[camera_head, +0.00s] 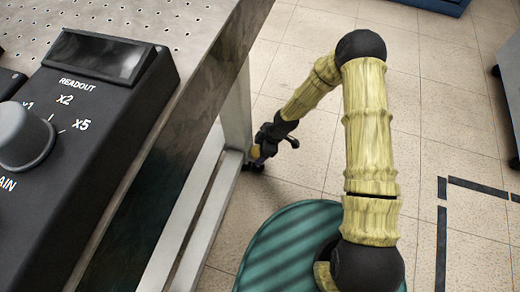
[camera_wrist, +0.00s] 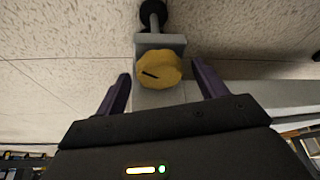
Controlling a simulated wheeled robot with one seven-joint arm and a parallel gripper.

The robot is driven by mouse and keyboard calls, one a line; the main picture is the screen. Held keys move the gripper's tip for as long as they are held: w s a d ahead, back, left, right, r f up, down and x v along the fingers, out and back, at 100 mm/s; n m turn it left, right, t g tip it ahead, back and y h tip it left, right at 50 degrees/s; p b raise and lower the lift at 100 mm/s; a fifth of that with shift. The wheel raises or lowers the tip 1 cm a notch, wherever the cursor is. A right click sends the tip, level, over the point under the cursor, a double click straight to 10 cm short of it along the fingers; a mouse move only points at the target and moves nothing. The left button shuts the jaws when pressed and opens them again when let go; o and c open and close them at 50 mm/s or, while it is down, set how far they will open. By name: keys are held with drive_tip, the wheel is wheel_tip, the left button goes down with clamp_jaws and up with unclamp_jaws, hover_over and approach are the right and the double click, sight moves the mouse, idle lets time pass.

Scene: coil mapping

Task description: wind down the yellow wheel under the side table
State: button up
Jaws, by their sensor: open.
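The yellow wheel (camera_wrist: 160,72) shows in the wrist view, mounted on a grey block of the table's lower frame, with a dark slot or mark on its face. My gripper (camera_wrist: 163,88) is open, with one purple finger to the left of the wheel and one to the right; neither is seen to touch it. In the head view my gripper (camera_head: 262,150) is low beside the table leg, and a small bit of yellow shows there. The side table (camera_head: 195,80) has a perforated top and a pale metal frame below.
A black readout box (camera_head: 85,90) with a grey knob (camera_head: 22,135) sits on the tabletop. A pale lower rail (camera_head: 212,220) runs along the table's base. Tiled floor (camera_head: 430,120) with dark tape marks is open to the right. A grey cabinet edge stands far right.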

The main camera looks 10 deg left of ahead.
drive_tip(key=shift+c, duration=0.3)
drive_tip(key=c, duration=0.9)
drive_tip(key=shift+p, duration=0.35)
drive_tip(key=m+p, duration=0.1)
drive_tip(key=m+t+p, duration=0.1)
drive_tip(key=m+p, duration=0.1)
drive_tip(key=m, duration=0.1)
drive_tip(key=shift+s+r+t+p, duration=0.2)
drive_tip(key=shift+s+t+p, duration=0.05)
drive_tip(key=shift+t+p, duration=0.1)
drive_tip(key=shift+f+m+t+p, duration=0.15)
drive_tip(key=shift+m+t+p, duration=0.4)
drive_tip(key=shift+m+p, duration=1.15)
drive_tip(key=o, duration=1)
drive_tip(key=shift+c, duration=0.2)
